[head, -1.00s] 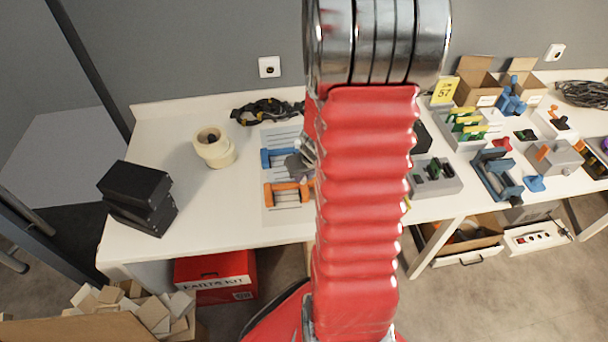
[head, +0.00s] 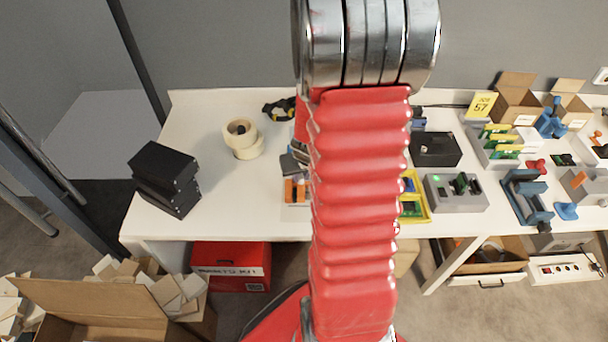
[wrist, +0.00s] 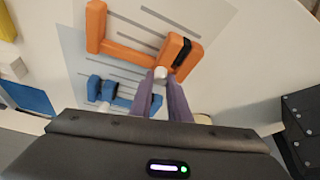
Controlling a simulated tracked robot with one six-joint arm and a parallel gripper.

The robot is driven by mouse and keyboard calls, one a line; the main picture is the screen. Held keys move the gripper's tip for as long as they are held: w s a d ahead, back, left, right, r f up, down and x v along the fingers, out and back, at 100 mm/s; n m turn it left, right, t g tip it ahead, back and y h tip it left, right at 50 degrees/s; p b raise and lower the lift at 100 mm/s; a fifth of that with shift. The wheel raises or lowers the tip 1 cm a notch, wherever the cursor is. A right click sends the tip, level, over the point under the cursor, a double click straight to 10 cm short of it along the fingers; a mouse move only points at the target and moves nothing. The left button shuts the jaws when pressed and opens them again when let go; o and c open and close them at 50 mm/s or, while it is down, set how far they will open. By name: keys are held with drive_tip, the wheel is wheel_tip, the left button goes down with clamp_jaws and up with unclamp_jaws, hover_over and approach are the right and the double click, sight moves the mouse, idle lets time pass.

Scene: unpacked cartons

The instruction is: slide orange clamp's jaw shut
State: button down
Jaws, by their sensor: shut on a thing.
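In the wrist view the orange clamp (wrist: 127,52) lies on a pale printed sheet. One upright jaw is at its left end. The sliding jaw (wrist: 169,47), with a black strip, is at its right end, and a wide gap separates the jaws. My gripper (wrist: 162,79) reaches from below with its two purple-grey fingers shut on a small white knob at the sliding jaw's lower end. In the head view only part of the orange clamp (head: 291,191) shows beside my red arm; the rest is hidden.
A blue clamp (wrist: 119,99) lies just below the orange one, close to my fingers. Tape rolls (head: 243,140) and stacked black boxes (head: 164,178) stand to the left. A grey fixture (head: 455,192) and yellow tray (head: 421,207) are right of my arm. The white table (head: 228,195) is bare left of the clamps.

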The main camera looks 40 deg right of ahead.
drive_tip(key=shift+w+a, duration=0.1)
drive_tip(key=shift+a, duration=0.05)
drive_tip(key=c, duration=1.7)
unclamp_jaws()
drive_tip(key=shift+o, duration=0.2)
drive_tip(key=shift+r, duration=0.15)
drive_tip(key=shift+s+r, duration=0.2)
drive_tip(key=shift+r, duration=0.2)
drive_tip(key=v, duration=1.2)
drive_tip(key=shift+s+r, duration=0.15)
drive_tip(key=shift+r, duration=0.1)
drive_tip(key=shift+a, duration=0.15)
